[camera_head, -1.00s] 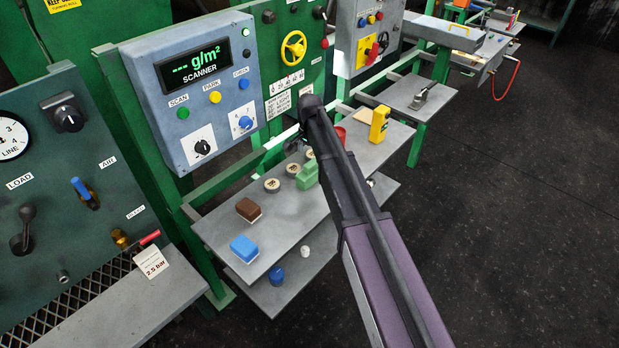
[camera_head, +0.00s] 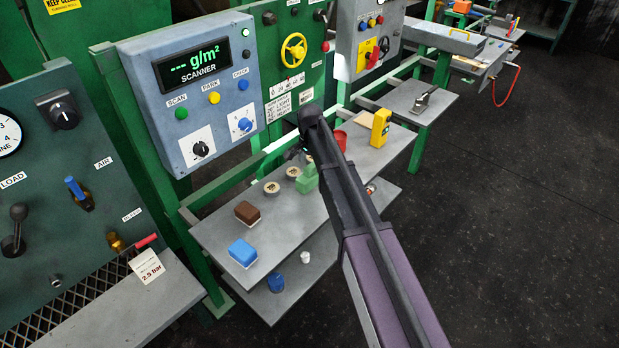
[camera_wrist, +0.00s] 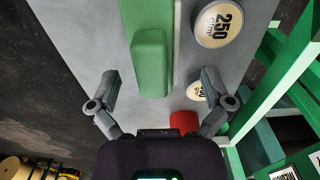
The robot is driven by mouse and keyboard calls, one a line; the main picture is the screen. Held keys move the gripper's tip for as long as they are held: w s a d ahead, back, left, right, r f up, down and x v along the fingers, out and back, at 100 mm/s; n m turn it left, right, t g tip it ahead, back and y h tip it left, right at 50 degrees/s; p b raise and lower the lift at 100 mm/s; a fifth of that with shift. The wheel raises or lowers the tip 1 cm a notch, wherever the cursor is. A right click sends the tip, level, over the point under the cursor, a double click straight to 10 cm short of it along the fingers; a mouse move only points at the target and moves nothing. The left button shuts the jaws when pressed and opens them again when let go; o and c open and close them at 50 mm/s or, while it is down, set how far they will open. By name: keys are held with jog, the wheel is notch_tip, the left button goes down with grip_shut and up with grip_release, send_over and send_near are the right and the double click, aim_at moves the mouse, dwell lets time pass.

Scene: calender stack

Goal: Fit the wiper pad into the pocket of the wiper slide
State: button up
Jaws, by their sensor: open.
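My gripper (camera_wrist: 159,74) is open in the wrist view, its two fingers wide apart, with a green block (camera_wrist: 151,62) seen between them. The fingers do not appear to touch it. The green block also shows on the grey shelf in the head view (camera_head: 305,180), partly behind my arm, which hides my gripper there. A brown block (camera_head: 247,212) and a blue block (camera_head: 243,252) with pale bases lie farther left on that shelf. I cannot tell which block is the wiper pad, and I cannot make out the wiper slide or its pocket.
Round labelled discs (camera_head: 271,188) lie beside the green block; one reads 250 in the wrist view (camera_wrist: 218,23). A red container (camera_head: 341,141) and a yellow device (camera_head: 380,127) stand farther right. The floor at right is clear.

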aim_at(311, 174)
jog(key=shift+s+d+f+b, duration=0.1)
jog(key=shift+f+b, duration=1.05)
jog(key=shift+f, duration=0.1)
jog(key=shift+s+d+f+b, duration=0.1)
jog(key=shift+f+b, duration=1.05)
jog(key=shift+f, duration=0.05)
jog(key=c, duration=1.2)
jog(key=shift+w+r, duration=0.1)
jog(key=shift+r, duration=0.15)
jog(key=shift+c, duration=0.2)
notch_tip(311, 174, up, 4)
jog(key=p, duration=0.4)
jog(key=shift+f, duration=0.15)
jog(key=s+d, duration=0.1)
jog(key=s, duration=0.4)
jog(key=s+d, duration=0.2)
jog(key=s, duration=0.3)
jog(key=s+d+r+p, duration=0.1)
jog(key=s+d, duration=0.1)
jog(key=s, duration=0.3)
jog(key=shift+s, duration=0.15)
jog(key=shift+a, duration=0.1)
